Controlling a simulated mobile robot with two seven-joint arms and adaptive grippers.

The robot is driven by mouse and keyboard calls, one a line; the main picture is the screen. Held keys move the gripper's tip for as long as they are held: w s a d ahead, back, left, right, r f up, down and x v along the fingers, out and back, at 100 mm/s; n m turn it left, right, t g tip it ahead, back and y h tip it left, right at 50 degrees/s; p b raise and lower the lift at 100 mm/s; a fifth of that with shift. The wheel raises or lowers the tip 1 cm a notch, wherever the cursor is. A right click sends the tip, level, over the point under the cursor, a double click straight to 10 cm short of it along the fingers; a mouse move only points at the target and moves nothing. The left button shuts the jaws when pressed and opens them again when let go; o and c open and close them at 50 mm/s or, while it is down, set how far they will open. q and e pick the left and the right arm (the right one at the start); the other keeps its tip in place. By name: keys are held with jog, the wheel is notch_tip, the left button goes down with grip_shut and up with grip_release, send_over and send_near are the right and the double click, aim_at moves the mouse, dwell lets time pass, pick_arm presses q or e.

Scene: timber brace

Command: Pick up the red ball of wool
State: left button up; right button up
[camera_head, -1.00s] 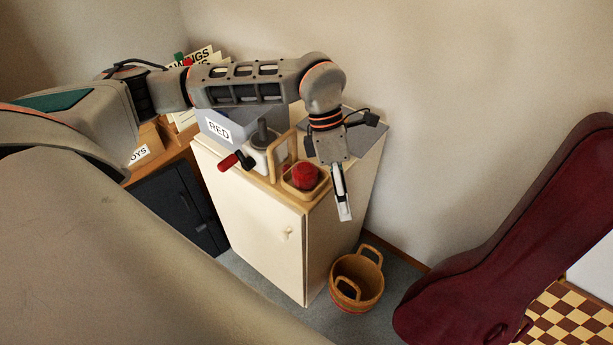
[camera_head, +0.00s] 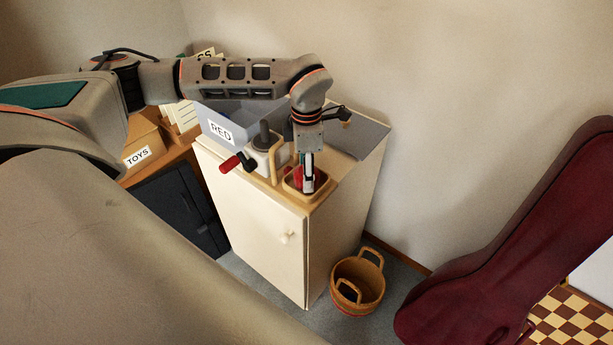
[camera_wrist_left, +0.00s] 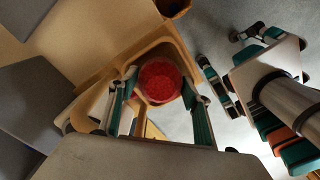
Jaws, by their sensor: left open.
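The red ball of wool (camera_head: 321,179) sits in a small light-wood tray (camera_head: 289,188) on the front corner of the white cabinet top. In the head view my left gripper (camera_head: 308,187) is in front of the ball and hides most of it. In the left wrist view the ball (camera_wrist_left: 160,80) shows between the two spread fingers of the left gripper (camera_wrist_left: 158,88). The gripper is open, and I cannot tell whether a finger touches the ball.
A grey bin labelled RED (camera_head: 237,128) and a device with a red-handled crank (camera_head: 262,150) stand behind and left of the tray. A dark red instrument case (camera_head: 510,235) leans at the right.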

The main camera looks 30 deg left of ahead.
pick_arm(q)
jog(key=shift+f, duration=0.4)
jog(key=shift+c, duration=0.3)
jog(key=c, duration=0.7)
jog(key=shift+o, duration=0.2)
